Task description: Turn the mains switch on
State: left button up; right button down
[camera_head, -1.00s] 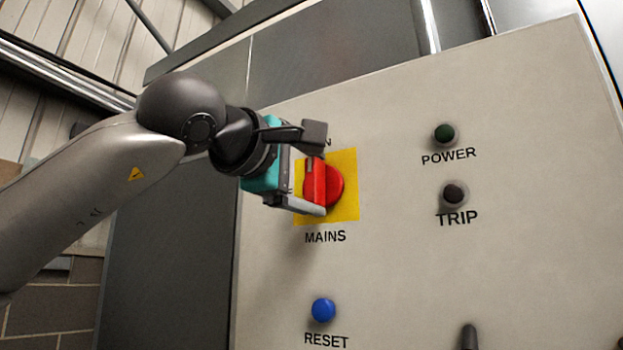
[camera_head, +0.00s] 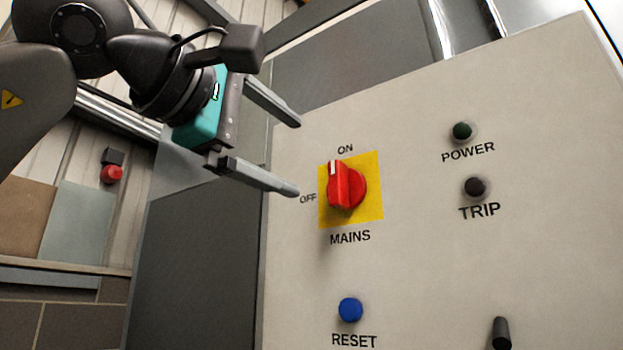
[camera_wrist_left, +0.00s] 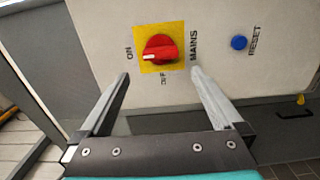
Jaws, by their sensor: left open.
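The mains switch (camera_head: 346,186) is a red knob on a yellow plate (camera_head: 372,205) on the pale panel. Its grip bar stands nearly upright, and the white mark is at the top end, toward the ON label. In the left wrist view the knob (camera_wrist_left: 162,48) has its white mark at the left, on the ON side. My left gripper (camera_head: 297,157) is open and empty, to the left of the knob and apart from it. In the left wrist view its fingers (camera_wrist_left: 160,73) stand apart with the switch beyond them. My right gripper is not in view.
On the panel are a dark green POWER lamp (camera_head: 462,131), a dark TRIP lamp (camera_head: 475,187), a blue RESET button (camera_head: 350,309) and a dark knob (camera_head: 501,332). A red button (camera_head: 111,174) is on the wall at the left. Space before the panel looks clear.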

pick_arm(q)
jog(key=shift+v, duration=1.6)
jog(key=shift+w, duration=0.1)
